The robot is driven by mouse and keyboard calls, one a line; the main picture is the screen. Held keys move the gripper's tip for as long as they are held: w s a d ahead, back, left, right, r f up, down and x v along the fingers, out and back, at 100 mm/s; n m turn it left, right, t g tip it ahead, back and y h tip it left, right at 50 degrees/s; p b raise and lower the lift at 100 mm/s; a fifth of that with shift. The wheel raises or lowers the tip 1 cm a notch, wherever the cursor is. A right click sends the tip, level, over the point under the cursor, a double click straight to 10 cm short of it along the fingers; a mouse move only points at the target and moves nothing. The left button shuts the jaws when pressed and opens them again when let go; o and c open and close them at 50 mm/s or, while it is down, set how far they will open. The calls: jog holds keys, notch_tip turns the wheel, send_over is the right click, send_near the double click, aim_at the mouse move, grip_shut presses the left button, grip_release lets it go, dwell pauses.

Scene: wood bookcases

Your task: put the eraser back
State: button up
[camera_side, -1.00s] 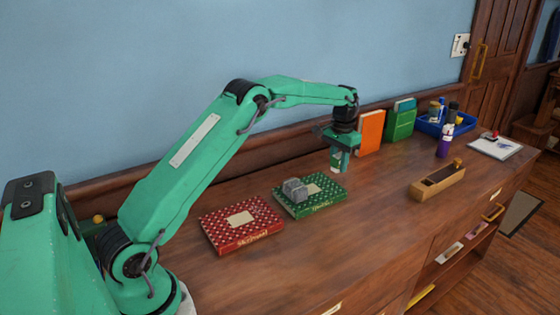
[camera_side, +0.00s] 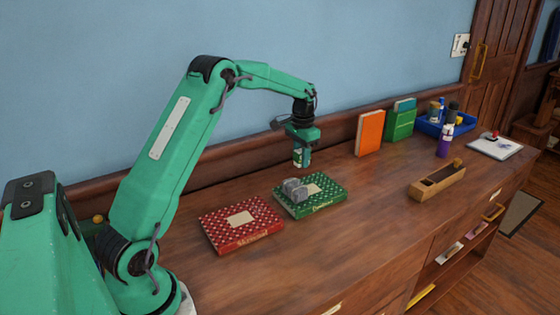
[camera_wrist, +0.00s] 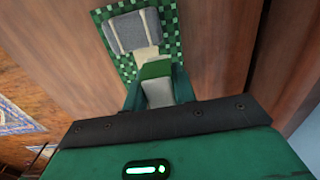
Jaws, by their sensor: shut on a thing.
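My gripper (camera_side: 302,160) is shut on a small green-and-white block, the eraser (camera_wrist: 158,88), held between its two fingers in the wrist view. In the side view only part of the eraser (camera_side: 297,158) shows between the fingers. The gripper points down, above the desk top, just behind the green patterned box (camera_side: 328,190). A grey ridged block (camera_side: 295,190) lies on that box. An open wooden pencil box (camera_side: 437,183) stands to the right, with a dark hollow.
A red patterned box (camera_side: 240,225) lies left of the green one. An orange book (camera_side: 369,133) and a green book (camera_side: 400,122) stand at the back. A blue tray (camera_side: 430,128), a purple bottle (camera_side: 444,145) and a white pad (camera_side: 495,149) are farther right. The front middle is clear.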

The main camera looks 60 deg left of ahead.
jog(key=shift+a, duration=0.15)
send_over(280, 178)
notch_tip(280, 178, down, 7)
dwell(0.4)
jog(key=shift+f, duration=2)
jog(key=shift+f, duration=0.1)
jog(key=o, duration=0.9)
jog(key=shift+o, duration=0.2)
notch_tip(280, 178, up, 12)
